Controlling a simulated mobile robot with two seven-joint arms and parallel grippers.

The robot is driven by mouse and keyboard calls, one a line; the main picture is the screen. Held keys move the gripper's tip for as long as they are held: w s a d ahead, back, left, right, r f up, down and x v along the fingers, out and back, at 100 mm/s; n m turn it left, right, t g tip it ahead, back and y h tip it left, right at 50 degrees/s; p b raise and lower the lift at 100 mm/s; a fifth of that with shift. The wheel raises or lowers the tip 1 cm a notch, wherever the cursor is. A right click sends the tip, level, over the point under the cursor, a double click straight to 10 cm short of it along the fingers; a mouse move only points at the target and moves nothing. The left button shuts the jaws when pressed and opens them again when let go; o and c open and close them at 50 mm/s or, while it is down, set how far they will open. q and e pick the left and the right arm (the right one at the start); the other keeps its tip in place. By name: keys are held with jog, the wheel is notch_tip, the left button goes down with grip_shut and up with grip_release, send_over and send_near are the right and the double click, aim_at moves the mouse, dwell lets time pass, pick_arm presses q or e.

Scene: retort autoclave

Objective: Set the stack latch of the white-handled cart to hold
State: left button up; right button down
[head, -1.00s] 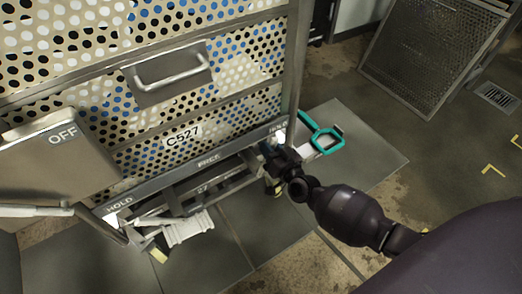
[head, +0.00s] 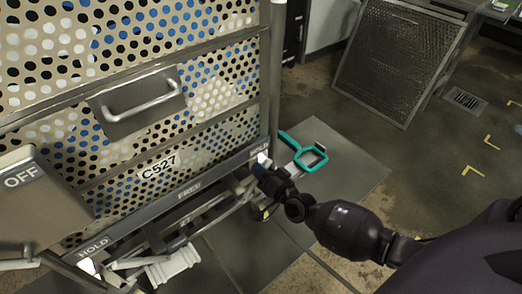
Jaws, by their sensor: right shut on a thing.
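The cart is a perforated metal stack (head: 150,110) marked C527. Its lower rail (head: 150,215) reads HOLD at the left end, FREE in the middle and HOLD at the right end. The stack latch (head: 240,187) appears as grey bars under this rail; its exact setting is hard to tell. My right gripper (head: 262,172) is at the rail's right end, just below the right HOLD mark. It is shut on what looks like the latch's end, mostly hidden by the fingers. A small white patch shows beside it. My left gripper is not in view.
A white ribbed piece (head: 172,264) is low under the cart. A grey OFF plate (head: 30,195) is at the left. A mesh panel (head: 395,60) leans at the back right.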

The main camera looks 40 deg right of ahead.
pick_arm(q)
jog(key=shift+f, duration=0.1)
pick_arm(e)
jog(key=c, duration=0.9)
grip_release()
jog(key=shift+f, duration=0.1)
pick_arm(q)
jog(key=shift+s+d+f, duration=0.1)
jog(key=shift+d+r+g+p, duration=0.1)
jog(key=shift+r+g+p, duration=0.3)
jog(key=shift+p, duration=0.65)
pick_arm(e)
jog(key=s, duration=1)
jog(key=shift+s+d, duration=0.2)
jog(key=shift+s, duration=0.2)
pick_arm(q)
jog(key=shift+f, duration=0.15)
pick_arm(e)
jog(key=shift+w, duration=0.1)
